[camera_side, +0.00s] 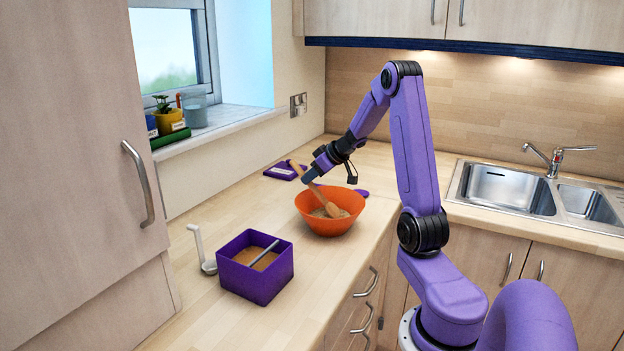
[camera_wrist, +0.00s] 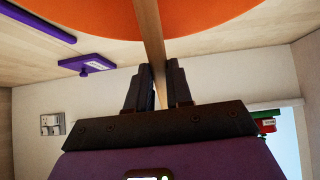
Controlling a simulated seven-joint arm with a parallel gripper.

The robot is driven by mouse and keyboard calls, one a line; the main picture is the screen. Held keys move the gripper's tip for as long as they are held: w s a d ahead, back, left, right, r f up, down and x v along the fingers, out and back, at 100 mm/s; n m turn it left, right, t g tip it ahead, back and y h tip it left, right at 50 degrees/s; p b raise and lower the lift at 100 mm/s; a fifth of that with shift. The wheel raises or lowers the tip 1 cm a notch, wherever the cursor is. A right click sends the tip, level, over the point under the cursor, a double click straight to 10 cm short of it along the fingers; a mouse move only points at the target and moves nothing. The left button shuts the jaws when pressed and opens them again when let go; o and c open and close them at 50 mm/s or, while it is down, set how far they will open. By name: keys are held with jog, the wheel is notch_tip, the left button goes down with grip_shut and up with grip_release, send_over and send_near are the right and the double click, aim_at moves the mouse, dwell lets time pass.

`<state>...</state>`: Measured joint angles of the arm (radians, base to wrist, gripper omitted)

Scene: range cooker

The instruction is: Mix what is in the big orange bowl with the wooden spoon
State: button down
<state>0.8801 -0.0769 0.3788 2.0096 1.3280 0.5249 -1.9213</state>
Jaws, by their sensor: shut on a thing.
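The big orange bowl (camera_side: 330,222) stands on the wooden worktop, with some light brown contents (camera_side: 326,212) inside. The wooden spoon (camera_side: 331,208) leans in it, its head down in the bowl and its handle slanting up to the left. My gripper (camera_side: 309,177) is above the bowl's left rim, shut on the spoon's handle. In the wrist view my gripper (camera_wrist: 158,78) has the spoon's handle (camera_wrist: 149,35) between its fingers, and the orange bowl (camera_wrist: 120,14) fills the top edge. The spoon's head is partly hidden by the contents.
A purple square box (camera_side: 256,284) with brown contents and a grey bar stands in front left of the bowl, beside a white ladle (camera_side: 199,248). A purple labelled board (camera_side: 284,171) lies behind the bowl. A purple object (camera_side: 361,193) lies close to its right rim. A sink (camera_side: 506,187) is right.

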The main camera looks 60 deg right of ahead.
jog(key=shift+w+a, duration=0.2)
jog(key=shift+w, duration=0.6)
jog(key=shift+w+a, duration=0.4)
jog(key=shift+a, duration=0.4)
notch_tip(320, 180, up, 12)
jog(key=shift+f, duration=0.2)
jog(key=shift+r, duration=0.1)
dwell(0.4)
